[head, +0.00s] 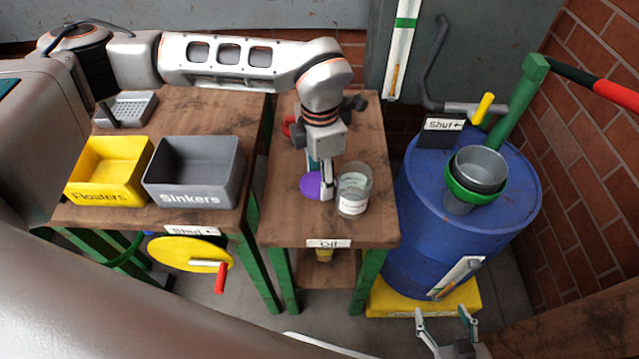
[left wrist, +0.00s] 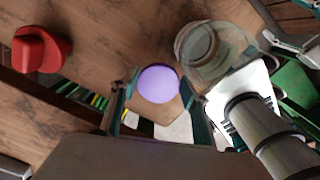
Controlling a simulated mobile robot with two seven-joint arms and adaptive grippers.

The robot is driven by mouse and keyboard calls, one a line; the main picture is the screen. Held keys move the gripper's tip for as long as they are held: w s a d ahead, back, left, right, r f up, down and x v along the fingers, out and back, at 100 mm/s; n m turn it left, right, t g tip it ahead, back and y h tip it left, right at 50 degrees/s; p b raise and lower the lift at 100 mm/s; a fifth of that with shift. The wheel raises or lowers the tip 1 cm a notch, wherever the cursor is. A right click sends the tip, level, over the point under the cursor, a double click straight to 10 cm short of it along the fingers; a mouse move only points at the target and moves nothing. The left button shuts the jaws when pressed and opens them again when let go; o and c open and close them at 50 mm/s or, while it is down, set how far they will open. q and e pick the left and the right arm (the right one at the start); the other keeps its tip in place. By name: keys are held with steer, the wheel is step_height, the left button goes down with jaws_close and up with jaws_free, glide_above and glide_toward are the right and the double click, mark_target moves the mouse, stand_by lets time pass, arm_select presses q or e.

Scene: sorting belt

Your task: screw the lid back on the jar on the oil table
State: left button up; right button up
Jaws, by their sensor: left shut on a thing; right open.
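The glass jar (head: 354,190) stands upright on the oil table (head: 290,225) with a white label. Its round glass rim shows in the left wrist view (left wrist: 208,48), with no lid on it. My left gripper (head: 325,188) is shut on the purple lid (head: 310,186), just left of the jar. In the left wrist view the purple lid (left wrist: 158,84) sits between the two fingers, apart from the jar rim. Its height above the table is hard to tell. My right gripper (head: 446,325) is open and empty at the bottom of the head view, away from the table.
A red object (left wrist: 42,50) lies on the oil table, partly behind my left arm in the head view. Left are the yellow Floaters bin (head: 108,172) and grey Sinkers bin (head: 195,172). A blue barrel (head: 425,225) stands close right of the oil table.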

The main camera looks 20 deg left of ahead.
arm_select(q)
step_height(320, 180, up, 16)
steer(key=shift+f+p, duration=0.2)
steer(key=shift+p, duration=0.15)
stand_by(0.4)
